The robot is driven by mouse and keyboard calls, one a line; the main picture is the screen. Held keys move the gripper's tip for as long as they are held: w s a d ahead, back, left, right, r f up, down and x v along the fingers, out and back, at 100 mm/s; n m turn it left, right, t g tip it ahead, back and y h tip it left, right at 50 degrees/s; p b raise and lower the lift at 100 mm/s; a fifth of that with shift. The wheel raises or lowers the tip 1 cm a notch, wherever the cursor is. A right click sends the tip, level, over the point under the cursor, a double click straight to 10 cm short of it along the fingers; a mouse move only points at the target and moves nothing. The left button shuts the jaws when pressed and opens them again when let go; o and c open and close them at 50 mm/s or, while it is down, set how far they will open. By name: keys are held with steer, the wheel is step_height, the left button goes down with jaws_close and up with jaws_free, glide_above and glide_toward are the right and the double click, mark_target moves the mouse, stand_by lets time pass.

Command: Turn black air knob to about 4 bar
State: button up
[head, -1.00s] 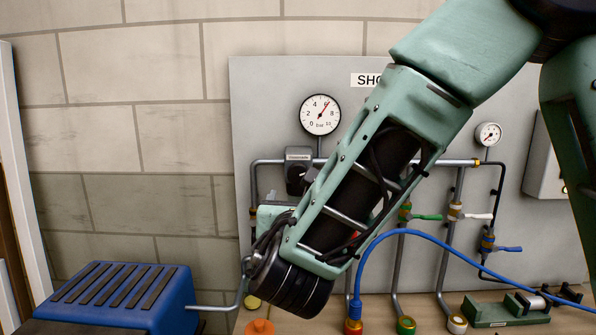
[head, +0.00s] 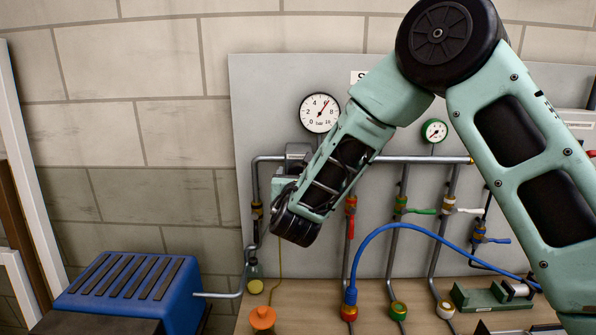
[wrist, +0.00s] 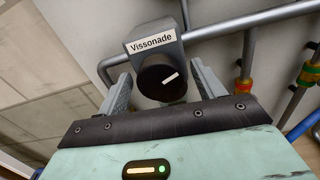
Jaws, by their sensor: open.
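In the wrist view my gripper (wrist: 162,74) is open, with one finger on each side of the knob. A gap shows on the left; I cannot tell whether the right finger touches.
Grey pipes with a red valve (head: 351,222), a green-handled valve (head: 420,211) and a blue-handled valve (head: 497,240) run to the right. A small green-rimmed gauge (head: 434,130) is above them. A blue slotted box (head: 125,285) and an orange item (head: 262,317) stand below.

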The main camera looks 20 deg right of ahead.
steer(key=c, duration=1)
steer(key=shift+f+n+b, duration=0.15)
steer(key=shift+n+b, duration=0.15)
steer(key=shift+b, duration=0.2)
steer(key=shift+f+n+b, duration=0.1)
steer(key=shift+n+b, duration=0.7)
steer(key=shift+b, duration=0.45)
steer(key=n+b, duration=0.3)
steer(key=shift+n, duration=0.3)
steer(key=n+b, duration=0.1)
steer(key=n, duration=0.2)
steer(key=shift+n, duration=0.3)
steer(key=n, duration=0.4)
steer(key=shift+r, duration=0.2)
steer(key=shift+n+p, duration=0.3)
